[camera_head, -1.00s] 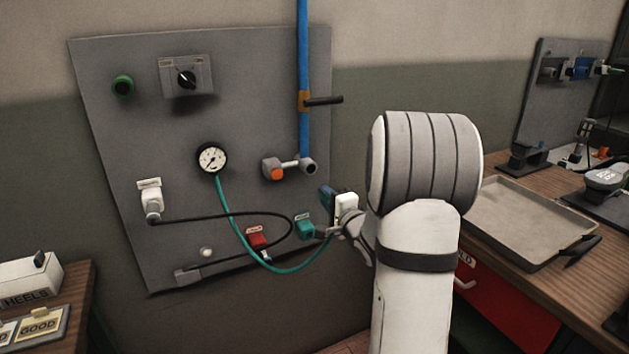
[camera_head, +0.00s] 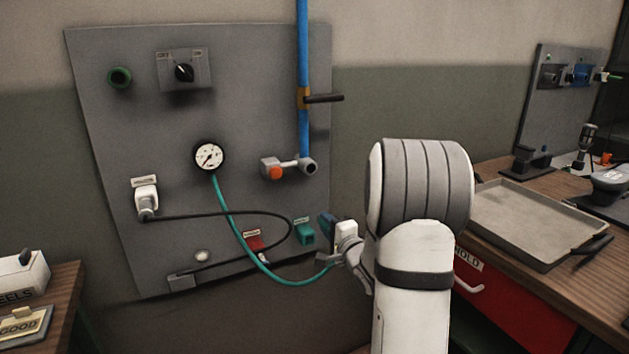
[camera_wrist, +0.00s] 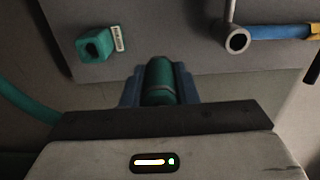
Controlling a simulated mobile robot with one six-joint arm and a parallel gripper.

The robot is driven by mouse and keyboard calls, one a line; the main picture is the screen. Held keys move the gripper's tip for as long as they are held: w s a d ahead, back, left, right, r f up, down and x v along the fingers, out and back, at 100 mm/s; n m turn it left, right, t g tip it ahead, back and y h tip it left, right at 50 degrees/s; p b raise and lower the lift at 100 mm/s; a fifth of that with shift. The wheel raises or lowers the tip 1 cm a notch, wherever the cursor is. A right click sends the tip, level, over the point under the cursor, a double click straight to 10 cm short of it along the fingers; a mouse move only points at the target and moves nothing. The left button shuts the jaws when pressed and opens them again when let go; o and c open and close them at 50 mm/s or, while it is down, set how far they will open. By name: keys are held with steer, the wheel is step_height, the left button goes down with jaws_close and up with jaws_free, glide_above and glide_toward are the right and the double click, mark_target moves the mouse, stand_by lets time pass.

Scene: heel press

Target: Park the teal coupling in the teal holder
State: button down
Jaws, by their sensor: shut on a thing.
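The teal holder (camera_head: 304,232) is a small teal block with a label on the lower right of the grey wall panel. In the wrist view the holder (camera_wrist: 95,46) is at the upper left, with a dark opening. My gripper (camera_head: 330,240) is just right of the holder and apart from it. In the wrist view my gripper (camera_wrist: 160,90) is shut on the teal coupling (camera_wrist: 160,80), a short teal cylinder between the blue-grey fingers. The teal hose runs from the gauge (camera_head: 209,156) down to my gripper. The holder looks empty.
A red holder (camera_head: 254,241) sits left of the teal one, with the black cable (camera_head: 240,213) looping close by. A blue pipe (camera_head: 303,60) ends at a valve fitting (camera_head: 290,168) above. A workbench with a tray (camera_head: 530,222) stands at the right.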

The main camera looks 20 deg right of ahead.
step_height(320, 180, down, 12)
steer(key=b, duration=0.8)
steer(key=shift+b, duration=0.4)
steer(key=shift+w+a, duration=0.1)
steer(key=shift+w, duration=2.4)
steer(key=shift+w, duration=1.4)
stand_by(0.5)
steer(key=c, duration=1.1)
jaws_free()
steer(key=shift+o, duration=0.2)
steer(key=s+p, duration=0.1)
steer(key=s, duration=0.6)
steer(key=shift+s, duration=0.4)
